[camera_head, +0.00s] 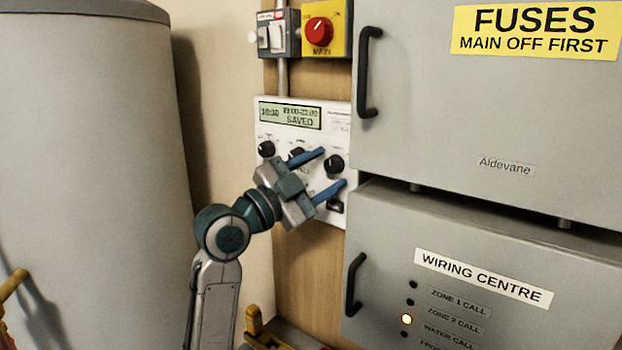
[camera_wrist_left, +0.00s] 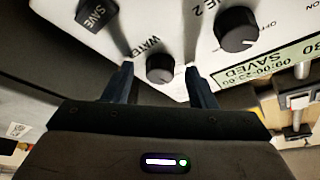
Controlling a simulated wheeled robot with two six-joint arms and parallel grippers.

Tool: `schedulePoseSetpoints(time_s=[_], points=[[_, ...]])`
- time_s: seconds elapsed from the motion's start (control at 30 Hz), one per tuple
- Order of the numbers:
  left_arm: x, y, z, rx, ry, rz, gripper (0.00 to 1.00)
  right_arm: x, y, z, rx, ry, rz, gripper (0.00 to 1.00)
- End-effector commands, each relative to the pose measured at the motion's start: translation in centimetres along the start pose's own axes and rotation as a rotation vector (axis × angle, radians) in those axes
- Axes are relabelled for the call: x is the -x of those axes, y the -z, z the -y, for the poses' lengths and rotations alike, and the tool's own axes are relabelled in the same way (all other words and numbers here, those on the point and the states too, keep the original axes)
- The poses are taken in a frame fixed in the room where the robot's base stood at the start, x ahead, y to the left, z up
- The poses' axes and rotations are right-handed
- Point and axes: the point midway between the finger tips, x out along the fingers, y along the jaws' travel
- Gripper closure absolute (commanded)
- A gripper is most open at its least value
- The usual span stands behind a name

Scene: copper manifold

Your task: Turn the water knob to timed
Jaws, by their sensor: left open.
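The water knob (camera_head: 333,163) is a round black knob on the right of the white control panel (camera_head: 287,190). It also shows in the left wrist view (camera_wrist_left: 160,68), next to a partly hidden label starting "WATE". Where its pointer stands is too small to tell. My left gripper (camera_head: 332,168) is open, with one blue finger on each side of the knob. In the left wrist view, gaps show between the knob and both fingers. The panel display (camera_head: 290,115) reads "SAVED" with times above. My right gripper is not in view.
The zone 2 knob (camera_wrist_left: 236,30) and the SAVE button (camera_wrist_left: 97,12) are close to my fingers. The grey fuse box (camera_head: 440,120) and wiring centre box (camera_head: 440,240), both with black handles, stand to the right. A large grey cylinder (camera_head: 90,150) stands left.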

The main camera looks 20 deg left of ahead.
Motion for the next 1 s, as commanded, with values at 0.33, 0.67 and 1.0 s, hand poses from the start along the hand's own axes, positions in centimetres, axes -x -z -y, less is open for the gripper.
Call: schedulePoseSetpoints(time_s=[0.33, 0.67, 1.0], points=[[4.3, -0.3, -0.2, -0.007, -0.001, 0.005, 0.48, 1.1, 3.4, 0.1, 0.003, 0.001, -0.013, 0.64], [8.6, -0.2, -0.1, -0.006, -0.001, 0.004, 0.48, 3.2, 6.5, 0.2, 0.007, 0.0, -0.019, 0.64], [10.6, -0.1, -0.1, -0.002, 0.0, 0.001, 0.48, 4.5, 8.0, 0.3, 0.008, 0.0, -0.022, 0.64]])
